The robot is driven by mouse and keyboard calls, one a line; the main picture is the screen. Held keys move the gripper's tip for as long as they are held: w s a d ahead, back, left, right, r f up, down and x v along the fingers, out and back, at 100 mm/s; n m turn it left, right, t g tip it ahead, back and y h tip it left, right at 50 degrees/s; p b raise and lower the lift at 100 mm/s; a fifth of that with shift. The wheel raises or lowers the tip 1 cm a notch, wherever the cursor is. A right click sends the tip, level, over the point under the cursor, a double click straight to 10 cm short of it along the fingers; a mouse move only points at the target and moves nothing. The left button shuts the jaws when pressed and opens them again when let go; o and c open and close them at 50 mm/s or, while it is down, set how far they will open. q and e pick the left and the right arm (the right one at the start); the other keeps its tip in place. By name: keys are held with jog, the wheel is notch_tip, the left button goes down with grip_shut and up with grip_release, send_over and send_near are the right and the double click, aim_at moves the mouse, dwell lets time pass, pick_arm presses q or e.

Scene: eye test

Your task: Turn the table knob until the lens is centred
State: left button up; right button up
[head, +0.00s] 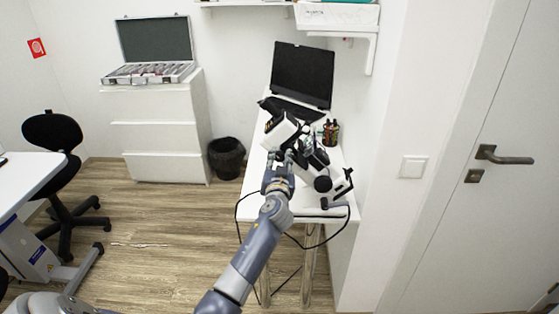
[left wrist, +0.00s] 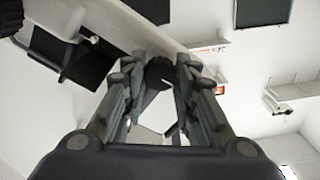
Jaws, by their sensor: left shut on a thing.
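A white and black lens instrument (head: 283,130) stands on a narrow white table (head: 334,213) against the wall. My left gripper (head: 290,156) reaches it from the front, at its near side. In the left wrist view, the fingers of my left gripper (left wrist: 161,62) are closed around a dark round knob (left wrist: 159,73) below the instrument's white body (left wrist: 135,22). Whether this is the table knob I cannot tell for sure. The lens and its centring cannot be made out. My right gripper is not in view.
A black bin (head: 227,157), a white drawer unit (head: 166,135) with an open case (head: 150,70), and a black chair (head: 53,132) are to the left. A door (head: 480,200) is at right. Cables hang below the table.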

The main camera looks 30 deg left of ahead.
pick_arm(q)
jog(key=shift+m+b, duration=0.4)
jog(key=shift+m, duration=0.6)
jog(key=o, duration=1)
jog(key=shift+o, duration=0.2)
jog(key=v, duration=1.2)
